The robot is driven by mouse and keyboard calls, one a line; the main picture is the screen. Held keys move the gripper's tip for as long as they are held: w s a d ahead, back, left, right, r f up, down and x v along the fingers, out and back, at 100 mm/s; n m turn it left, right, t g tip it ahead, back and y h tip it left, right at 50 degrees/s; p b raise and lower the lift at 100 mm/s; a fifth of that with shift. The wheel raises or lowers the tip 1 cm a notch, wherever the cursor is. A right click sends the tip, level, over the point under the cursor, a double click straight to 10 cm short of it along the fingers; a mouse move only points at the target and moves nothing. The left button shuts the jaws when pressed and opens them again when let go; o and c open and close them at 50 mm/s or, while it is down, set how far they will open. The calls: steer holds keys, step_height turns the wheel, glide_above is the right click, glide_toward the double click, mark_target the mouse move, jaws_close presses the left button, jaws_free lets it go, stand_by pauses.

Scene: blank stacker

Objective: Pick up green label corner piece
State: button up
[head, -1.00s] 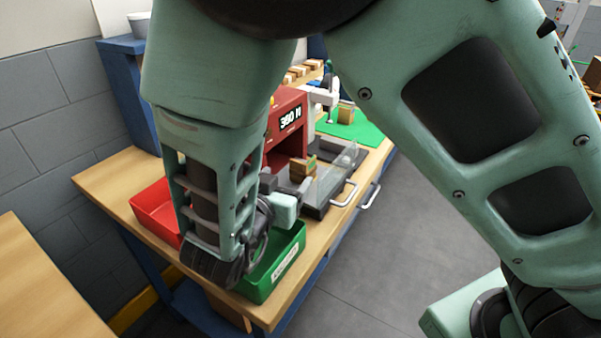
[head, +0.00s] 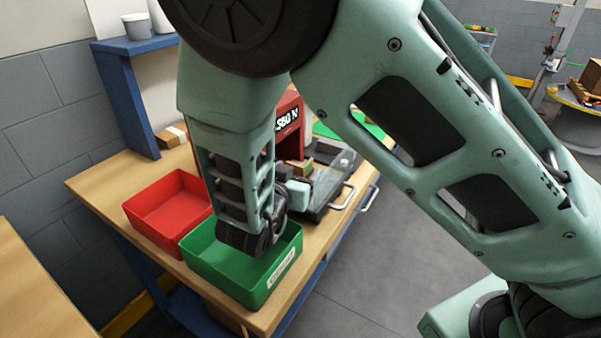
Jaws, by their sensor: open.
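A small wooden piece with a green patch (head: 307,168) shows just beyond my gripper, by the dark tray at the red machine. It is tiny and partly hidden, so I cannot tell whether it is the green label corner piece. My gripper (head: 307,184) is open, at the end of the wrist above the back right of the green bin. Its fingers point toward the wooden piece and are hard to make out. I cannot tell whether they touch it.
A red bin (head: 163,203) and a green bin (head: 213,266) stand on the wooden bench (head: 92,187). A dark tray with metal handles (head: 343,197) sits at the bench's right edge. A blue shelf (head: 128,95) stands at the left.

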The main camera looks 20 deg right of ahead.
steer(key=c, duration=1.2)
